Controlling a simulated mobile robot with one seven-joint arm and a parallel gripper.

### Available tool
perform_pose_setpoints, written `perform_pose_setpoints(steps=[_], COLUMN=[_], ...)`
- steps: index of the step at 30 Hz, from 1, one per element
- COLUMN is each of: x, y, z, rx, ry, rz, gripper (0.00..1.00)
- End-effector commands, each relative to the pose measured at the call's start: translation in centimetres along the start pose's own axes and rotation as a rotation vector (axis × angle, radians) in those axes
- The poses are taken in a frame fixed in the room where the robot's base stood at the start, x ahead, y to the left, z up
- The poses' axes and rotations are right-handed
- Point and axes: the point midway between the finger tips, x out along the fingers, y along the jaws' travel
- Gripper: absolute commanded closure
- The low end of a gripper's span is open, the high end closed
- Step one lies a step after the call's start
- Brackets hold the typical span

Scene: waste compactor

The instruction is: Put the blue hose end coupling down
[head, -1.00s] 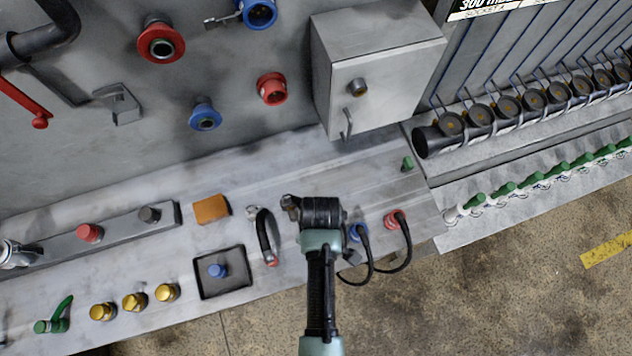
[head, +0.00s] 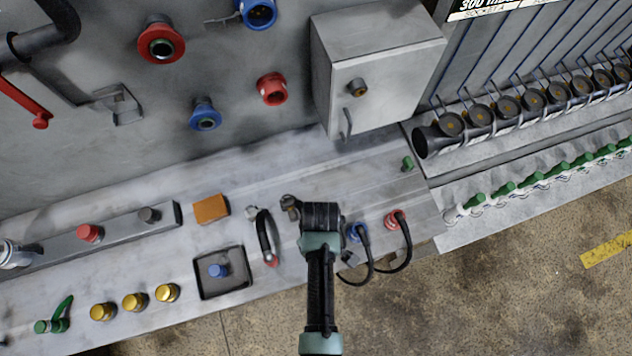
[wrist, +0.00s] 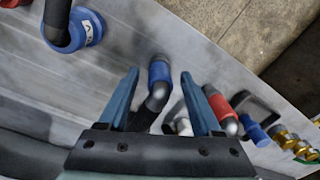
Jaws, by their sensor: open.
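The blue hose end coupling (wrist: 160,72) shows in the wrist view between my fingers, with a bent black hose running from it toward the palm. My gripper (wrist: 160,76) is open, with one finger on each side of the coupling. The coupling appears at or close to the grey bench; I cannot tell whether it touches it. In the head view, my arm's end (head: 321,216) is over the bench and hides the fingers and the coupling.
A black hose with a red end (head: 270,259) lies just left. Blue (head: 357,233) and red (head: 395,219) connectors with black cables stand to the right. A tray with a blue knob (head: 218,270) is farther left. A grey box (head: 385,75) hangs behind.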

Motion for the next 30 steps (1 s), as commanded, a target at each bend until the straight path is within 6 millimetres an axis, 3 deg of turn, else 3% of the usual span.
perform_pose_setpoints(steps=[8,21,30], x=[-1.6,-9.5,-12.9], y=[0.1,0.0,0.8], z=[-0.1,0.0,-0.9], rx=[0.0,0.001,0.011], ry=[0.002,0.002,0.031], rz=[0.002,0.002,0.029], gripper=[0.34,0.34,0.34])
